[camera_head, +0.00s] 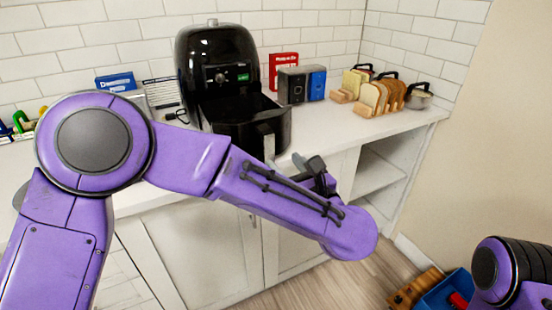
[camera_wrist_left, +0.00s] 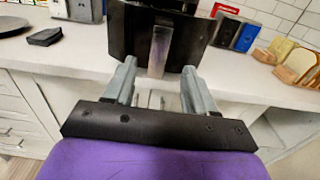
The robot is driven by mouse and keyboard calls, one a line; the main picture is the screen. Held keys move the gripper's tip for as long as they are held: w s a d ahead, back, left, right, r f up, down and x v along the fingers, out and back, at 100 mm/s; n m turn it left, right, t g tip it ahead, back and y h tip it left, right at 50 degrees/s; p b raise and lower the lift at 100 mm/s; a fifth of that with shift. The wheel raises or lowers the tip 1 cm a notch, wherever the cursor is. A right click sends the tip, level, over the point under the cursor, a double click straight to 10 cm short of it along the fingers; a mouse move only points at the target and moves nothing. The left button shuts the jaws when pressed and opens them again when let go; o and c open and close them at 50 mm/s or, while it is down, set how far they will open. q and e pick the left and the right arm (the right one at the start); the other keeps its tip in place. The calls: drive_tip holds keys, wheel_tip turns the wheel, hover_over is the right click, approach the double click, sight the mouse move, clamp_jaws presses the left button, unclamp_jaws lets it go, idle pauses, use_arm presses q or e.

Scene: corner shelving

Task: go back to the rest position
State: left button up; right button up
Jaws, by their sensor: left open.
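My left arm (camera_head: 280,200) reaches across from the left in front of the counter. My left gripper (camera_head: 308,165) is partly hidden by its own wrist, near the drawer handle of the black air fryer (camera_head: 210,55). In the left wrist view the left gripper (camera_wrist_left: 158,70) is open and empty, its two grey fingers apart. The grey drawer handle (camera_wrist_left: 160,48) shows beyond and between the fingertips; contact cannot be told. The fryer drawer (camera_head: 245,128) stands pulled out. Part of my right arm (camera_head: 510,270) shows at lower right, its gripper out of view.
The white counter (camera_head: 360,128) holds two canisters (camera_head: 303,84), a toast rack (camera_head: 382,98) and a lidded pot (camera_head: 418,95) at right. A blue box (camera_head: 116,81) stands left of the fryer. A blue bin (camera_head: 447,292) is on the floor.

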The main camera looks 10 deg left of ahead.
use_arm(q)
drive_tip(key=shift+s+d, duration=0.25)
drive_tip(key=shift+s, duration=0.1)
